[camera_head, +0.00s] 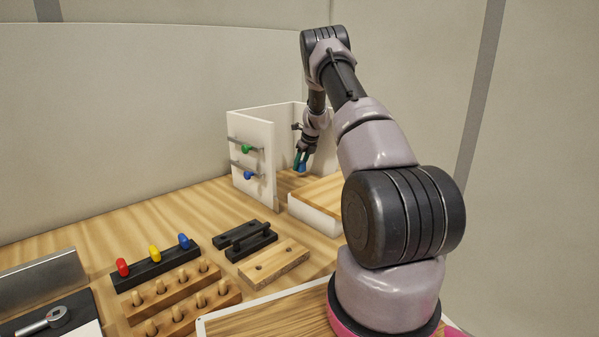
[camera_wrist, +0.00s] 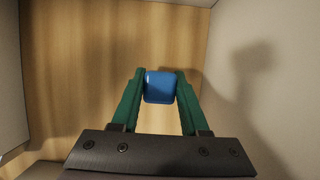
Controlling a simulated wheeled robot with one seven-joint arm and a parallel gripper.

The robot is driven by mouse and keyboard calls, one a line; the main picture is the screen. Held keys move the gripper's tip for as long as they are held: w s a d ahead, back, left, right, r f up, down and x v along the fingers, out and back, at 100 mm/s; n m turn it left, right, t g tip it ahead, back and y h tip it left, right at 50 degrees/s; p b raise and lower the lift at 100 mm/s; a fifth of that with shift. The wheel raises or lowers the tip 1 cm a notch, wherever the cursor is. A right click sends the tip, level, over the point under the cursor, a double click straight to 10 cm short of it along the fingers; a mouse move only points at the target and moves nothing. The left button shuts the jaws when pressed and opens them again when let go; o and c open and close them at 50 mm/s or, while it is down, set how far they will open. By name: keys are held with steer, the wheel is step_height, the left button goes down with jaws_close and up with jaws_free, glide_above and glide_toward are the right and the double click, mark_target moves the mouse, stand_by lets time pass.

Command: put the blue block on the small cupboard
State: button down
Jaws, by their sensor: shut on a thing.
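The blue block (camera_wrist: 159,87) is between the two green fingers of my gripper (camera_wrist: 160,85); it also shows small in the head view (camera_head: 302,168). My gripper (camera_head: 300,160) is shut on it and points down. A white upright cabinet (camera_head: 252,150), which looks like the small cupboard, stands at the back of the table. My gripper is beside its front panel, in front of its pale back panels. In the wrist view, a wooden surface lies beyond the block, with pale walls left and right. I cannot tell whether the block touches that surface.
A low white box with a wooden top (camera_head: 318,197) stands just in front of my gripper. Green (camera_head: 246,149) and blue (camera_head: 249,175) knobs sit on rods on the cabinet. A black rack with coloured pegs (camera_head: 155,266) and wooden peg blocks (camera_head: 180,300) fill the front left.

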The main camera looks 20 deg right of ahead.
mark_target(300, 170)
steer(key=shift+f, duration=1.45)
steer(key=shift+f, duration=0.1)
steer(key=shift+c, duration=2.1)
jaws_free()
